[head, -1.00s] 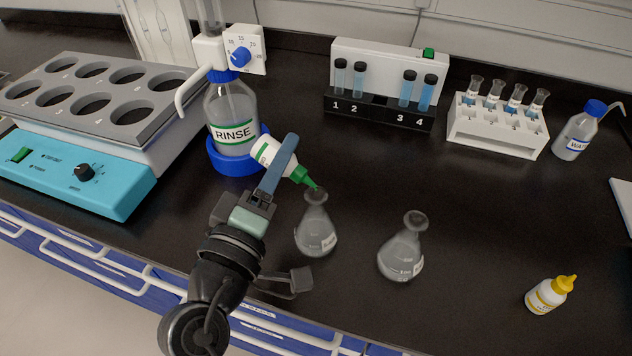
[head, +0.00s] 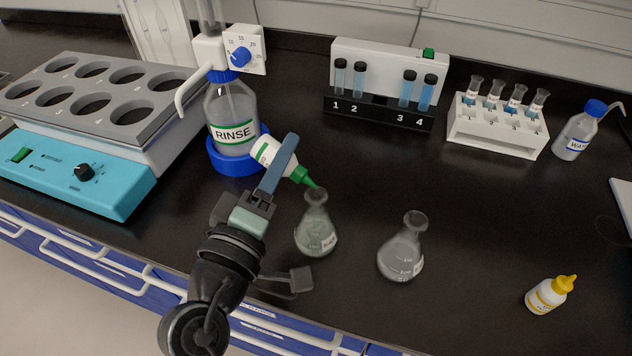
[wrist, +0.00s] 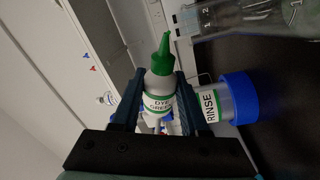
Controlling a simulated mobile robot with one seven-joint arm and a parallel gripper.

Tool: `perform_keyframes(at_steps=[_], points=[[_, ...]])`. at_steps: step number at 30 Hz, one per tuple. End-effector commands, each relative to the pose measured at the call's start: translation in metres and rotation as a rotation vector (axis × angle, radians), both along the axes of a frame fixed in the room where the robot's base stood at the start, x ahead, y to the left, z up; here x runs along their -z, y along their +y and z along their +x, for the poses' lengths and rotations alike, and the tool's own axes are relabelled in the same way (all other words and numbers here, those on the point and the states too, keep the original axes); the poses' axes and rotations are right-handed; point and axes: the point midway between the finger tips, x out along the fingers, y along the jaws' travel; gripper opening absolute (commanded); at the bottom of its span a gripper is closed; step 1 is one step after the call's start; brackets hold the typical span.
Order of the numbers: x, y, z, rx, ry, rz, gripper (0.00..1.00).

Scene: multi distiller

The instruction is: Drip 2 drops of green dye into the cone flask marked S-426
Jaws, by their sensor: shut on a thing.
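My gripper (head: 277,172) is shut on the green dye bottle (head: 265,151), a white dropper bottle with a green tip. In the wrist view the bottle (wrist: 160,90) reads "DYE GREEN" between the two fingers. The bottle is tilted, its nozzle at the mouth of the left cone flask (head: 316,232). This flask has a faint greenish tint inside. A second cone flask (head: 401,254) stands to its right and looks clear. Both flasks carry small labels, too small to read here. The left flask also shows at the top right of the wrist view (wrist: 245,20).
The rinse bottle (head: 232,110) in its blue holder stands close behind my gripper. A teal heating bath (head: 75,180) is at left. A yellow-capped bottle (head: 545,298) is at front right. A tube stand (head: 375,60), a white rack (head: 497,135) and a wash bottle (head: 577,135) stand behind.

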Motion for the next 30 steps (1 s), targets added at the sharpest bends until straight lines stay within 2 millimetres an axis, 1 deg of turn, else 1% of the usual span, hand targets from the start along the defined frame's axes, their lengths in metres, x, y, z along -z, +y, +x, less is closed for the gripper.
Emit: perform_keyframes(at_steps=[14,19,30], points=[[-0.001,0.0,0.0,0.0,0.005,-0.01,0.13],[0.002,0.0,0.0,0.0,0.059,-0.101,0.13],[0.018,0.002,0.001,0.0,0.198,-0.349,0.13]])
